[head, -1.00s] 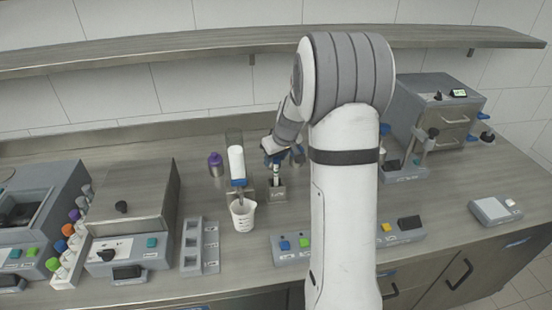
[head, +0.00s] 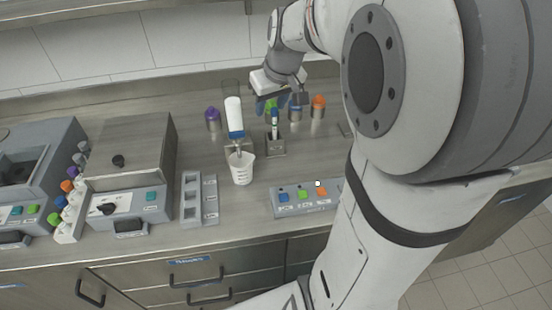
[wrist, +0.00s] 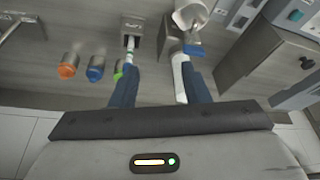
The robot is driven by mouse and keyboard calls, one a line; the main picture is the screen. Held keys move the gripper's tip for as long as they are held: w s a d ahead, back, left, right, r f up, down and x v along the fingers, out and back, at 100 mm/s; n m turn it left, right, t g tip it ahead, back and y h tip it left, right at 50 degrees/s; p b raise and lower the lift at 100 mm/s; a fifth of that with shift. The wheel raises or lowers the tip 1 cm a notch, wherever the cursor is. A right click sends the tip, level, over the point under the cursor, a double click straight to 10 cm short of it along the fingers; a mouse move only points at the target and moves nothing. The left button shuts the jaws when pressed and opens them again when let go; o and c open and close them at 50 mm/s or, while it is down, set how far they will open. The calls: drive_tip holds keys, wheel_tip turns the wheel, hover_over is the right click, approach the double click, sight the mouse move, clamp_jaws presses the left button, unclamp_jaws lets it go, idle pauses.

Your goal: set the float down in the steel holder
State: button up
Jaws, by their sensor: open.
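The float (head: 274,118) is a slim upright piece with a pale upper part and a dark lower part. It stands in the small steel holder (head: 276,149). The wrist view shows the float (wrist: 130,42) end-on near the tip of one finger, with the steel holder (wrist: 131,27) beyond it. My gripper (wrist: 157,62) has its two blue fingers spread wide with nothing between them. In the head view it hangs above and behind the holder, apart from the float. The float's lower end is hidden inside the holder.
A white beaker (head: 241,170) stands under the white-and-blue filler (head: 234,115), just left of the holder. Purple (head: 213,120), blue (head: 295,112) and orange-capped (head: 318,107) bottles stand behind. A button box (head: 305,197) is in front. A grey slotted rack (head: 199,198) is at left.

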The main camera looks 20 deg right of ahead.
drive_tip(key=s+a+f, duration=0.1)
drive_tip(key=s+a, duration=0.2)
drive_tip(key=s, duration=0.6)
drive_tip(key=s+a+f+m, duration=0.1)
drive_tip(key=s+a, duration=0.2)
drive_tip(key=s, duration=0.6)
drive_tip(key=shift+f+g+h, duration=0.3)
drive_tip(key=shift+f+g, duration=0.05)
drive_tip(key=shift+g, duration=0.05)
drive_tip(key=shift+a, duration=0.1)
